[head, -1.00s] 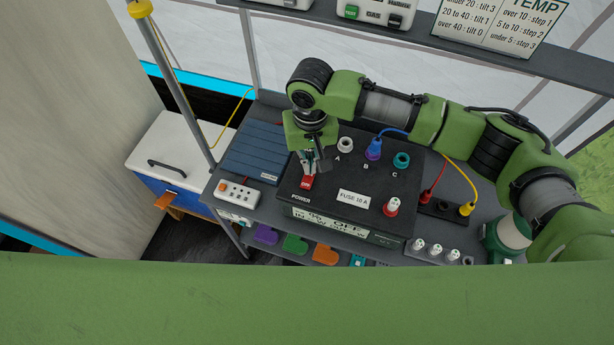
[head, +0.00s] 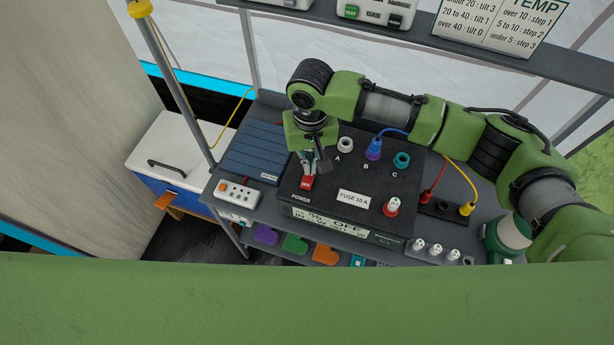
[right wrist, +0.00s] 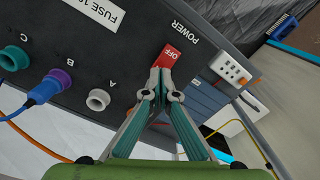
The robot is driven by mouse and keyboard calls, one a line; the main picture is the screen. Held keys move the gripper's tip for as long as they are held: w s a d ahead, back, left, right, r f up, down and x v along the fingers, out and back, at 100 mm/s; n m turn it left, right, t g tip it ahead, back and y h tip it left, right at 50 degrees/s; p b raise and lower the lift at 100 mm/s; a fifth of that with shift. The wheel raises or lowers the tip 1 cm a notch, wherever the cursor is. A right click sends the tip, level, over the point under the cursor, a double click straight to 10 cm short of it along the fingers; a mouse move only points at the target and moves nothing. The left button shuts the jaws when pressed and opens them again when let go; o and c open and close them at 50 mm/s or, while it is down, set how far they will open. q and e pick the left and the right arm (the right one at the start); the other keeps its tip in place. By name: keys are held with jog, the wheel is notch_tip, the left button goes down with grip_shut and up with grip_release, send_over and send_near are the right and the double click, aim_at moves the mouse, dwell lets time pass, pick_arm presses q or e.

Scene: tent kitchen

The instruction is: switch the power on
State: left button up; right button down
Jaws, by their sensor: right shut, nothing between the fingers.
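The red power switch (head: 306,181) is on the top of the black power box (head: 330,212), above the label POWER. In the right wrist view the switch (right wrist: 170,55) reads OFF. The box's front display (head: 335,226) also shows OFF. My right gripper (head: 309,168) is shut and empty, pointing down at the switch. In the right wrist view its fingertips (right wrist: 160,72) are at the edge of the switch; I cannot tell whether they touch it. My left gripper is not in view.
Sockets A, B and C are behind the switch; a blue plug (head: 374,149) is in B. A red-and-white fuse knob (head: 392,207) is on the right. A white socket strip (head: 238,193) and blue ribbed panel (head: 257,150) are on the left.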

jog(key=shift+f+b, duration=0.3)
jog(key=shift+f, duration=0.85)
dwell(0.4)
jog(key=shift+s, duration=0.1)
notch_tip(320, 180, up, 7)
jog(key=p, duration=0.8)
jog(key=shift+r+p, duration=0.1)
jog(key=shift+p, duration=0.2)
